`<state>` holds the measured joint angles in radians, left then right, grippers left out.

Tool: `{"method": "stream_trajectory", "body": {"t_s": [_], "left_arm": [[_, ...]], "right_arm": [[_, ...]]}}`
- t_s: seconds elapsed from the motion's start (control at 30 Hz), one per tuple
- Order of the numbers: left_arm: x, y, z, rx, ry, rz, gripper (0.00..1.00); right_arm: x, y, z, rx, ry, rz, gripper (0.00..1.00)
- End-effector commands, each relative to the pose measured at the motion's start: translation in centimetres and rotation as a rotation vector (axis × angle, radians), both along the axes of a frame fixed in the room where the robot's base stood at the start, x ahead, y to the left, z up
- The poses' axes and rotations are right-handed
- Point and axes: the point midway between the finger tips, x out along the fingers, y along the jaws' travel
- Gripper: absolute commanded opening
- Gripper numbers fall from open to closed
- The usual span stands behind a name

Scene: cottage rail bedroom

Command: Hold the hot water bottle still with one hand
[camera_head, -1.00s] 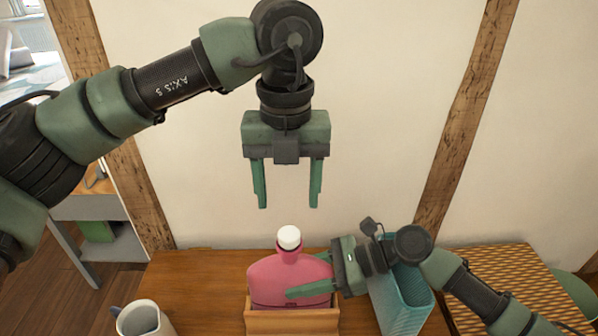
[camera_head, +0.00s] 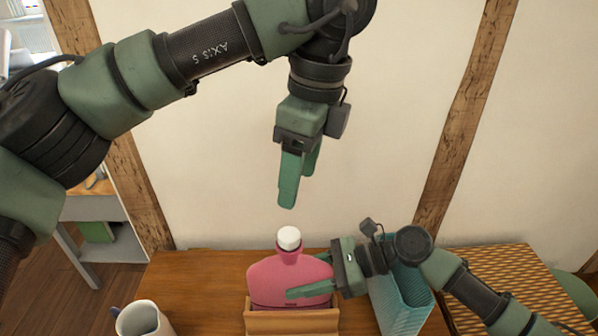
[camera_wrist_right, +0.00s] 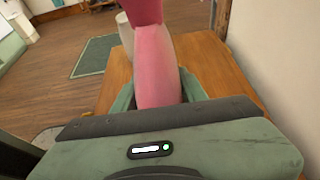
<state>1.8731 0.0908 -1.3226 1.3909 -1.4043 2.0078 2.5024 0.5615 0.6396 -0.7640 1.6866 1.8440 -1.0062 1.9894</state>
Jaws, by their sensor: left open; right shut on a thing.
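A pink hot water bottle (camera_head: 272,279) with a white cap (camera_head: 289,238) stands upright in a small wooden holder (camera_head: 291,322) on the wooden table. My right gripper (camera_head: 312,278) is shut on the bottle's body from the right, one finger across its front; the far finger is mostly hidden. The bottle (camera_wrist_right: 157,62) also shows between the fingers in the right wrist view. My left gripper (camera_head: 296,190) is open and empty, pointing down above the cap and apart from it.
A teal ribbed basket (camera_head: 405,305) stands right of the bottle, under my right arm. A pale mug (camera_head: 143,320) is at the front left of the table (camera_head: 195,275). A patterned surface (camera_head: 505,270) lies to the right. The wall is behind.

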Motion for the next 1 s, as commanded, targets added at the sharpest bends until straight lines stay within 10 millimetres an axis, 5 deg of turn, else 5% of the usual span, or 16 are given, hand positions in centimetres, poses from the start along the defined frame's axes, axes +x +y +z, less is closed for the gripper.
{"method": "stream_trajectory", "body": {"t_s": [0.27, 0.7, 1.0], "left_arm": [[0.1, 0.4, -2.3, 0.001, 0.003, -0.002, 0.6], [0.6, 1.4, -10.1, 0.0, 0.003, -0.002, 0.6], [0.7, 1.7, -11.9, 0.0, 0.0, -0.001, 0.6]], "right_arm": [[-0.3, -0.1, -0.4, -0.008, 0.009, 0.004, 0.0], [-0.3, -0.1, -0.4, -0.006, 0.009, 0.004, 0.0], [-0.3, 0.0, -0.4, -0.005, 0.009, 0.004, 0.0]]}}
